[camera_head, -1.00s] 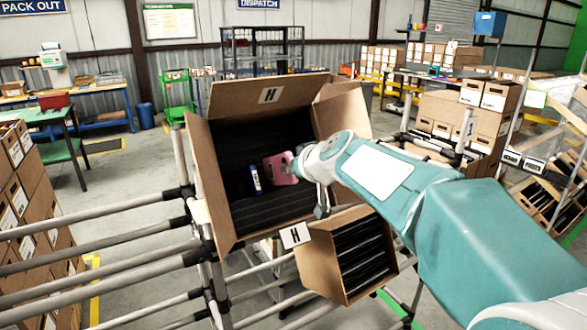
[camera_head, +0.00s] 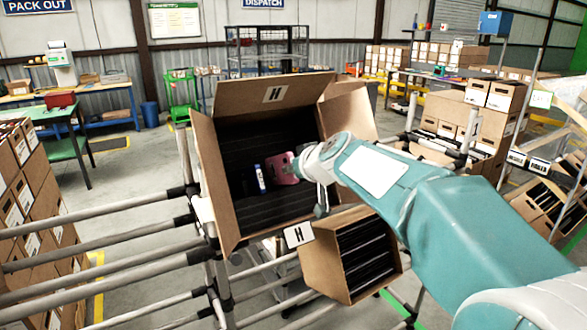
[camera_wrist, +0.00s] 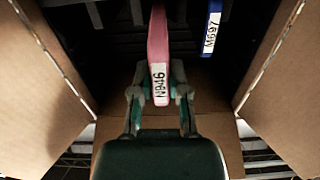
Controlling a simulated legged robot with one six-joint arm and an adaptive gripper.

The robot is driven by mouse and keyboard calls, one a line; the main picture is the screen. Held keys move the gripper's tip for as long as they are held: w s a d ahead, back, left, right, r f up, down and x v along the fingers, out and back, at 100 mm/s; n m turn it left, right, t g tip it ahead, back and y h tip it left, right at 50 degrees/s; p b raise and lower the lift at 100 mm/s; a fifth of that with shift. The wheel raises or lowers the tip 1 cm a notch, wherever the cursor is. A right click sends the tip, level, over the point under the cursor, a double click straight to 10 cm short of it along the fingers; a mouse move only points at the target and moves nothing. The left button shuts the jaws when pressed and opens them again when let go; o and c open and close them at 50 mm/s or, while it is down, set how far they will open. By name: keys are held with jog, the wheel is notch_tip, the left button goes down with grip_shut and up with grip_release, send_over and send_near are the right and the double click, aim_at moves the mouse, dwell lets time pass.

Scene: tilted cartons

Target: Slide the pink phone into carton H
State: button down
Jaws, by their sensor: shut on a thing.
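The pink phone (camera_head: 281,168) is at the open mouth of carton H (camera_head: 222,211), in front of its dark inside. In the wrist view the pink phone (camera_wrist: 158,50) shows edge-on with a label reading N946. My gripper (camera_wrist: 160,84) is shut on the near end of the phone; the far end points into the carton. In the head view my gripper (camera_head: 300,168) is partly hidden by my arm. Carton H is tilted, with its flaps spread and an H label on the top flap. How deep the phone sits is hard to tell.
A blue item (camera_head: 261,178) stands inside the carton just left of the phone; in the wrist view the blue item (camera_wrist: 212,28) is labelled M697, to the right. A smaller slotted carton (camera_head: 352,262) hangs below right. Grey rack pipes (camera_head: 100,278) run at left.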

jog(key=shift+x, duration=0.9)
jog(key=shift+f, duration=0.1)
jog(key=shift+x, duration=1.35)
jog(key=shift+w+a+f, duration=0.1)
jog(key=shift+f, duration=0.1)
jog(key=shift+w+a+f, duration=0.1)
jog(key=shift+w+f, duration=0.05)
jog(key=shift+w+a+f, duration=0.25)
jog(key=shift+w+a, duration=0.05)
jog(key=shift+w, duration=0.15)
dwell(0.6)
dwell(0.3)
jog(key=c, duration=0.5)
grip_release()
jog(key=shift+c, duration=0.2)
